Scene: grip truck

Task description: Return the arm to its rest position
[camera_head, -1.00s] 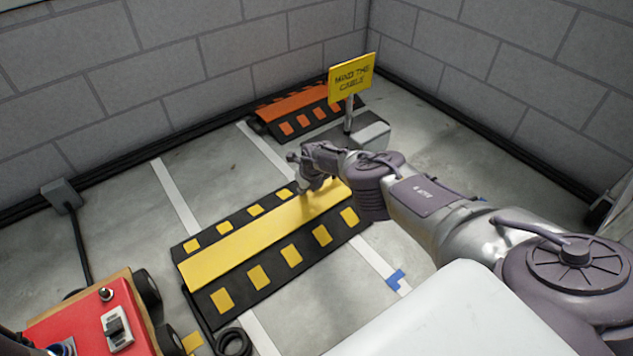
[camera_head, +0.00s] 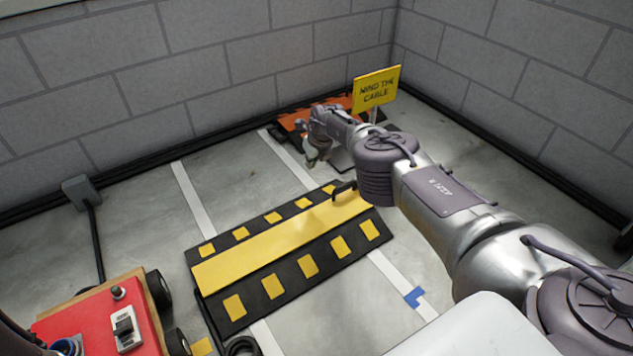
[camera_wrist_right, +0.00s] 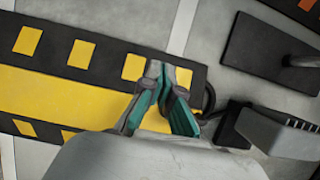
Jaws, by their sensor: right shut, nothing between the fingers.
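My right arm reaches in from the lower right in the head view. Its gripper (camera_head: 316,152) is above the floor, beyond the far right end of the yellow and black cable ramp (camera_head: 262,250). In the right wrist view its teal-padded fingers (camera_wrist_right: 165,70) are closed together with nothing between them. The ramp's black handle (camera_head: 344,189) stands clear of the gripper; in the wrist view the handle (camera_wrist_right: 210,99) shows just right of the fingers. My left gripper is out of view.
A yellow "Mind the cable" sign (camera_head: 377,89) stands behind my right arm, beside an orange and black ramp (camera_head: 291,121). A red-topped wheeled cart (camera_head: 95,322) is at lower left. A wall box (camera_head: 82,189) has a black cable. Block walls enclose the corner.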

